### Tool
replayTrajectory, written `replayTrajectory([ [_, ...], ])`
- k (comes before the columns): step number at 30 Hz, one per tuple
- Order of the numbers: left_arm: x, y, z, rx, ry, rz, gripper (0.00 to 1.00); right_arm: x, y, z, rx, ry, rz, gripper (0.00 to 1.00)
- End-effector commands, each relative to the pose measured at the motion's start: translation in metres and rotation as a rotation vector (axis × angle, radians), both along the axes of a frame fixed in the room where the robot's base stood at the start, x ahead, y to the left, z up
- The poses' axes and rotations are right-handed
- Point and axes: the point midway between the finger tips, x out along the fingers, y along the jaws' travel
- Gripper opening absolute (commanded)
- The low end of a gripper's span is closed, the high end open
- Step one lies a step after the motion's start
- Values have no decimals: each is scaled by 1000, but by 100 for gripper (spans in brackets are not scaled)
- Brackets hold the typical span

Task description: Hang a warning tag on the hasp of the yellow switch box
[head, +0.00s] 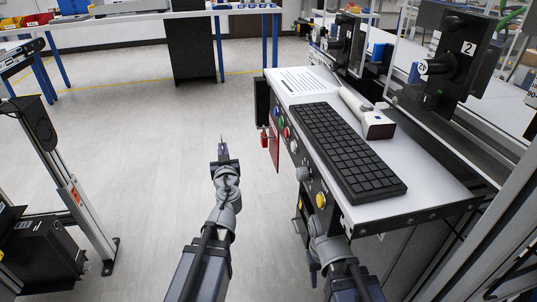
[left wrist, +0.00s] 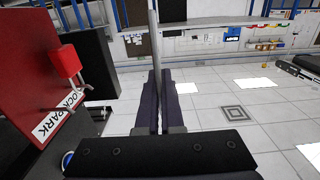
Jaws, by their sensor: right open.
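My left gripper (head: 222,152) is in the open aisle left of the console, pointing forward. In the left wrist view its two dark fingers (left wrist: 160,101) are nearly together on a thin grey strip (left wrist: 153,45) seen edge-on. The strip looks like a warning tag; its face does not show. The hasp is not discernible.
The console (head: 412,207) carries a keyboard (head: 345,150) and a scanner-like device (head: 375,125). A red lock-park board (head: 273,142) with a red block (left wrist: 66,62) hangs on its left end. The floor between is clear.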

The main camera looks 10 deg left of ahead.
Motion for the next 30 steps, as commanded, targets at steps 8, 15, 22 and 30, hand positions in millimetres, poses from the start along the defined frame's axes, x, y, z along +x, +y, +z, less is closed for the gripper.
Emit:
replayTrajectory([
  [8,30,-67,0,0,0,-4,0,0,0,0,0,0,0,46],
  [15,40,-94,0,0,0,0,0,0,0,0,0,0,0,46],
  [22,41,-98,0,0,0,0,0,0,0,0,0,0,0,46],
  [30,55,-127,-8,0,0,-2,0,0,0,-8,0,0,1,46],
])
